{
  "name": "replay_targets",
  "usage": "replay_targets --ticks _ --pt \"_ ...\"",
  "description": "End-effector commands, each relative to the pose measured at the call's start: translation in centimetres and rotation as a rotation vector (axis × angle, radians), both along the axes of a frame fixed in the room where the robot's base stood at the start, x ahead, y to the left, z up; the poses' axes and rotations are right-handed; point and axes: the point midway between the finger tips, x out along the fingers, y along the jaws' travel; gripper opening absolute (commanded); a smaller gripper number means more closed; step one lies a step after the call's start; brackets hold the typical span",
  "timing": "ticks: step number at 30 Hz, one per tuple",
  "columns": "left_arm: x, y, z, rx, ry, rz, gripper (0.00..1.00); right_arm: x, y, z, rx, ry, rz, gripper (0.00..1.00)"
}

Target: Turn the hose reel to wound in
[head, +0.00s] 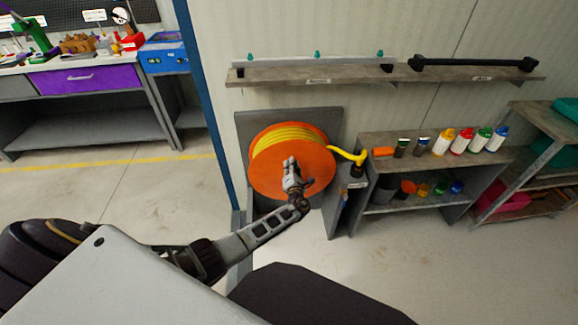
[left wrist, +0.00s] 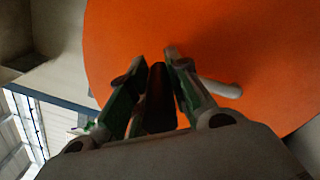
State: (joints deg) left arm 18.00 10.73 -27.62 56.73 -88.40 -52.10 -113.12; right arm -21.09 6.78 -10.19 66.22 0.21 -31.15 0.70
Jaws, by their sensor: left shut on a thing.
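The hose reel (head: 320,158) is an orange drum with yellow hose (head: 284,135) wound on it, mounted on a grey panel at the wall. My left gripper (head: 290,163) is in front of the reel's orange face. In the left wrist view the orange face (left wrist: 240,50) fills the background, and my left gripper (left wrist: 160,65) is shut on a dark upright handle (left wrist: 157,95). A pale bar lies behind the right finger. My right gripper is not in view.
A low shelf unit (head: 430,165) with several bottles stands right of the reel. A wall shelf (head: 350,76) with long bars hangs above. A workbench (head: 85,105) with a purple drawer is at the left. The floor between is clear.

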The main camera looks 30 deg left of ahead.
Motion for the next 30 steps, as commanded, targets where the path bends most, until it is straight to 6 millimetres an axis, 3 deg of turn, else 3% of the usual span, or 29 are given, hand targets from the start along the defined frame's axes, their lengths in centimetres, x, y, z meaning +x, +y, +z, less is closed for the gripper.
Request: replay_targets --ticks 9,24,25,30 --pt "0.8 -1.5 0.3 -0.013 -0.006 -0.009 0.00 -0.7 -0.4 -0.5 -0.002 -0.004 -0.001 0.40" --pt "1.0 -2.0 0.4 -0.018 -0.010 -0.016 0.00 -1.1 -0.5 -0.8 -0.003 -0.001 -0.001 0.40" --pt "1.0 -2.0 0.4 -0.018 -0.010 -0.016 0.20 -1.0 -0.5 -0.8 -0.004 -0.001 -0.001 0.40" --pt "1.0 -2.1 0.4 -0.018 -0.011 -0.016 0.39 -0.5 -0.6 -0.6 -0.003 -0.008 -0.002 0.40"
